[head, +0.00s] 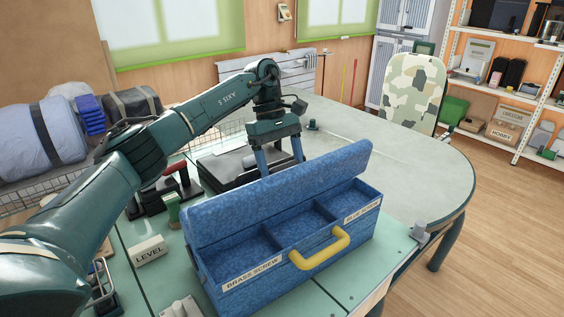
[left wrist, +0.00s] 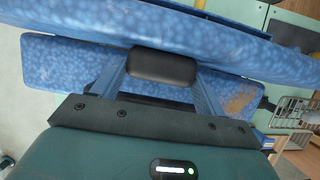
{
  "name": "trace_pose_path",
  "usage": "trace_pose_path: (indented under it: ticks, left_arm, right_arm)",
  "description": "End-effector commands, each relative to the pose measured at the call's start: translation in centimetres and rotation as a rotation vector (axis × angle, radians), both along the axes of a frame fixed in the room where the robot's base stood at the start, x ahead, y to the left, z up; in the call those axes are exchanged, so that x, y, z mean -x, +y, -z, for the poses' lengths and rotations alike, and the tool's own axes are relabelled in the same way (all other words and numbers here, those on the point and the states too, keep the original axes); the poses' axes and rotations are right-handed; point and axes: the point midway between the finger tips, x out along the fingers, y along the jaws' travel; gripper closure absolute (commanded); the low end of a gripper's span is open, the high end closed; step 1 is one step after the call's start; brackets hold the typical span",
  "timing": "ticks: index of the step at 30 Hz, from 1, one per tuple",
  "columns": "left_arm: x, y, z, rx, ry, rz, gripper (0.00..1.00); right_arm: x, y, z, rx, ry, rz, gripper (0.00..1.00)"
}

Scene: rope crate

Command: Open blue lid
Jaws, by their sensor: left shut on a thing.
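The blue crate (head: 280,284) stands on the table with its blue lid (head: 279,189) raised along the back edge, so the inside shows. It has several dark blue compartments, which look empty, a yellow handle (head: 320,250) in front and a "BRASS SCREW" label at left. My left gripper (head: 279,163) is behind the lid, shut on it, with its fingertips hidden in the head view. In the left wrist view its two blue-grey fingers (left wrist: 162,88) reach to the speckled blue lid (left wrist: 190,30). My right gripper is in neither view.
A white "LEVEL" block (head: 149,250) lies left of the crate. A dark flat device (head: 228,168) sits behind it, near my left gripper. A grey clamp-like piece (head: 420,231) is at the table's right edge. The round grey tabletop (head: 400,150) behind is mostly clear.

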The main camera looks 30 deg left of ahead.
Motion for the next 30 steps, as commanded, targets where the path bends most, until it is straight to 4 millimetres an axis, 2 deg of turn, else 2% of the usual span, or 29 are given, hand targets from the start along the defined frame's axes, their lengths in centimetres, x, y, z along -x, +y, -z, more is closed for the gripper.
trace_pose_path:
  ticks: [1,19,20,27,30]
  left_arm:
    - [0.02,0.48,0.72,-0.015,0.006,-0.008,0.68]
    - [0.06,0.47,0.81,-0.016,0.008,-0.007,0.68]
    - [0.06,0.47,0.81,-0.016,0.008,-0.007,0.26]
    - [0.03,0.29,0.48,-0.011,0.004,-0.004,0.06]
    - [0.02,0.22,0.37,-0.01,0.003,-0.003,0.05]
  right_arm:
    - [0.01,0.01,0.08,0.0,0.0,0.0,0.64]
    - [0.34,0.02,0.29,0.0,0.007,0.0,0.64]
    - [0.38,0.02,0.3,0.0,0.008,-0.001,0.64]
    - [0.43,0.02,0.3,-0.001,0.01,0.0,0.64]
    - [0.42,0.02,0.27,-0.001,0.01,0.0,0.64]
